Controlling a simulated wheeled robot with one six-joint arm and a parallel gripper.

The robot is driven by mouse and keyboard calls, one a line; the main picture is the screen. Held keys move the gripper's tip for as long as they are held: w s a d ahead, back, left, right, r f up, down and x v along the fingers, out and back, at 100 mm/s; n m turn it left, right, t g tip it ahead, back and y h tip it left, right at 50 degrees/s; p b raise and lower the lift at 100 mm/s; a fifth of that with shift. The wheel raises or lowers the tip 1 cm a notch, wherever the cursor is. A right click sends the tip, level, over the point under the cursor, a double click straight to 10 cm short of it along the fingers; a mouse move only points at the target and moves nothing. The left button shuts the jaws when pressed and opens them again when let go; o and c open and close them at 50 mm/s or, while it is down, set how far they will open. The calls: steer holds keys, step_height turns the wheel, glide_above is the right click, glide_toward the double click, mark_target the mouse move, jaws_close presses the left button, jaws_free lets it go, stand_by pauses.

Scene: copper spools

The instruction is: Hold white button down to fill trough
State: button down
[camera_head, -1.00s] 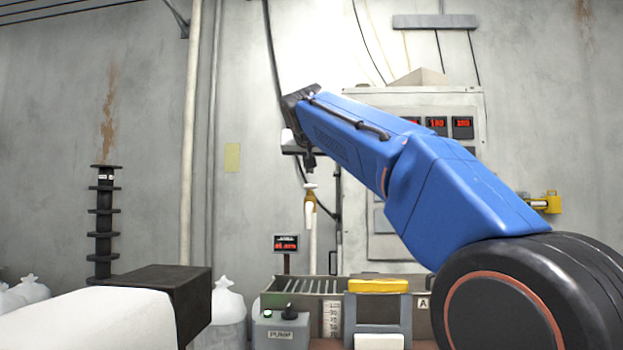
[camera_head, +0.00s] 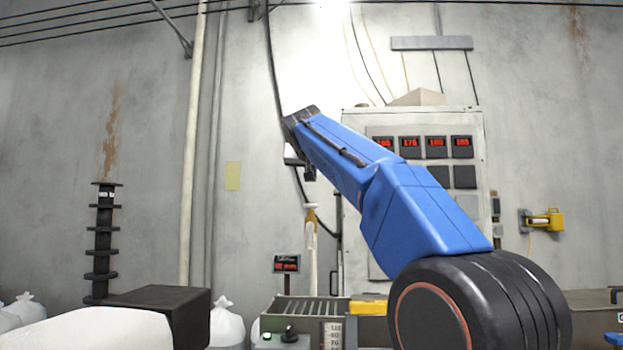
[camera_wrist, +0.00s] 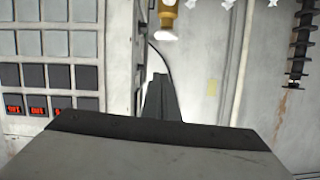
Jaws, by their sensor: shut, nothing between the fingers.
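The white button (camera_head: 311,206) caps a yellow fitting (camera_head: 311,216) with a pale pipe below it, near the wall in the head view. In the wrist view, which looks upside down, the white button (camera_wrist: 165,36) and the yellow fitting (camera_wrist: 167,12) show at the top edge. My gripper (camera_head: 311,178) is shut and empty, above the button with a clear gap. Its dark fingers (camera_wrist: 158,78) show in the wrist view, apart from the button. The trough (camera_head: 303,307) with a slatted top stands low in the picture, partly hidden by my arm.
A pump box (camera_head: 283,341) with a green light and dark knob stands before the trough. A red readout (camera_head: 287,263) stands behind it. A control cabinet (camera_head: 410,120) is behind my arm. White sacks (camera_head: 226,325) and a dark ribbed post (camera_head: 103,240) stand left.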

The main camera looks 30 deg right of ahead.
glide_above(311, 209)
steer(key=s, duration=0.1)
step_height(311, 209, down, 3)
steer(key=shift+a+f, duration=0.1)
steer(key=shift+f, duration=1.4)
steer(key=shift+f, duration=1.2)
stand_by(0.7)
